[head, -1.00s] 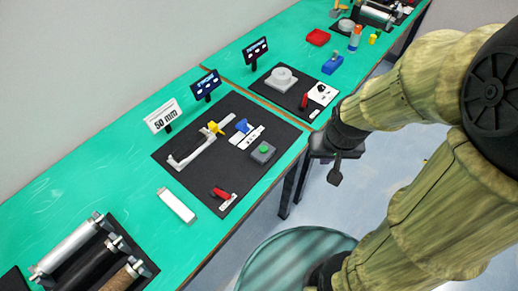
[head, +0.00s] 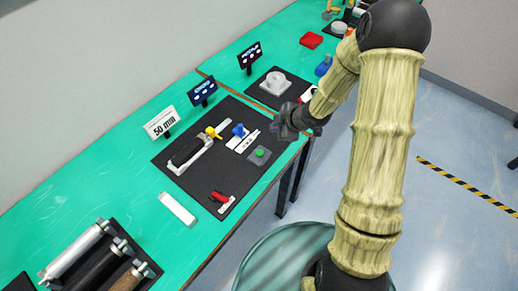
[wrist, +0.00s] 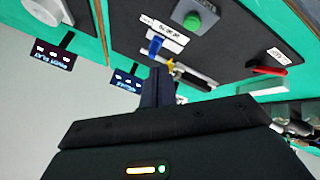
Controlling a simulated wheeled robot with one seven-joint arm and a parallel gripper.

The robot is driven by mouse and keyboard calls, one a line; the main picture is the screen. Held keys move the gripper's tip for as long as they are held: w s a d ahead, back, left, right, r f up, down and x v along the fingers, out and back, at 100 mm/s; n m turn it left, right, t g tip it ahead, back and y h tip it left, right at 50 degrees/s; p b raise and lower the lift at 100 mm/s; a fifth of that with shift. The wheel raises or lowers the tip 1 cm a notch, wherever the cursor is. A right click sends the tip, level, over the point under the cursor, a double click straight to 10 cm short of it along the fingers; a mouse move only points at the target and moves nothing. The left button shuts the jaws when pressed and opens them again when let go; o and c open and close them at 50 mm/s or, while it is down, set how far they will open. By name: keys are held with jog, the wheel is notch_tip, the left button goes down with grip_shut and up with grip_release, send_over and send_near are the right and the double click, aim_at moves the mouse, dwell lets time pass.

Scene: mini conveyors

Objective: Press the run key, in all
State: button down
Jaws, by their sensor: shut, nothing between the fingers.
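The only button-like key I see is a green round button (head: 260,153) on a grey box (head: 251,159), at the near right part of the black mat. It shows in the wrist view (wrist: 192,19) near the top. I cannot read any run label on it. My gripper (head: 283,131) is shut and empty, over the right part of the mat, up and to the right of the button in the head view. Its dark fingers (wrist: 158,86) point toward the mat in the wrist view. The fingers appear apart from the button.
A blue knob (head: 239,130) with a white label, a yellow clamp (head: 212,132) on a white rail, and a red lever (head: 219,196) share the mat. Signs (head: 161,122) stand behind. Rollers (head: 75,248) lie at lower left. Another station is at upper right.

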aim_at(262, 153)
jog(key=a+n+y, duration=0.1)
jog(key=a+f+n, duration=0.1)
jog(key=a+f+n+g+y, duration=0.1)
jog(key=a, duration=0.1)
jog(key=shift+s+n+y, duration=0.15)
jog(key=shift+n+y, duration=0.15)
notch_tip(262, 153, down, 9)
jog(key=b, duration=0.7)
jog(key=shift+r, duration=0.15)
dwell(1.6)
jog(key=shift+f+b, duration=0.4)
jog(key=shift+b, duration=0.05)
